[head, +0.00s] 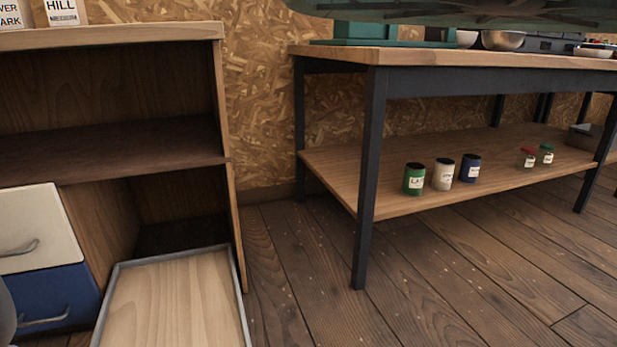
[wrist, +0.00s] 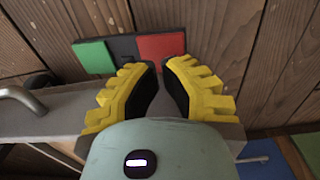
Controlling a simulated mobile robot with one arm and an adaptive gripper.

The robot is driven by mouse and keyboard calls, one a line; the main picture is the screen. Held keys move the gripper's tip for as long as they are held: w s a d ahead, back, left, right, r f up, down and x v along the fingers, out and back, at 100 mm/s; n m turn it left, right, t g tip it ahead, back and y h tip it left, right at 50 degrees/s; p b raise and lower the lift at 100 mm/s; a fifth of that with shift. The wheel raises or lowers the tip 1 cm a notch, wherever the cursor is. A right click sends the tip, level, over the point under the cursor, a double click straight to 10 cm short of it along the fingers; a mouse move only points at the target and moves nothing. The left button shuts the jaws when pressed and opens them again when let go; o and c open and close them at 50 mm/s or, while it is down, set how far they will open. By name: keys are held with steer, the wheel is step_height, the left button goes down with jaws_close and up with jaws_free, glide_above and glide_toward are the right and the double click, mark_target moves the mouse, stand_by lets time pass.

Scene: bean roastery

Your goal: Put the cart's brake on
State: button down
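The cart's light wooden top with a grey rim (head: 237,290) shows at the bottom left of the head view, in front of the shelf unit. In the wrist view a dark bar carries a green pad (wrist: 93,57) on its left and a red pad (wrist: 162,52) on its right, low over the floor planks; it looks like the brake pedal. My gripper (wrist: 160,78) has yellow ribbed fingers, parted with nothing between them. The fingertips are just short of the red pad in the picture; whether they touch it cannot be told. The head view does not show my gripper or the pads.
A grey panel (wrist: 40,117) with a bent metal handle (wrist: 22,96) lies left of my gripper. A shelf unit (head: 110,38) with white and blue drawers stands behind the cart. A dark-legged workbench (head: 368,170) stands at right, cans on its lower shelf. Floor between is clear.

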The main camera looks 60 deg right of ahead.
steer(key=shift+f+b, duration=1.6)
steer(key=shift+f, duration=0.45)
stand_by(1.4)
steer(key=shift+r, duration=0.1)
step_height(320, 180, up, 7)
steer(key=p, duration=0.7)
stand_by(0.3)
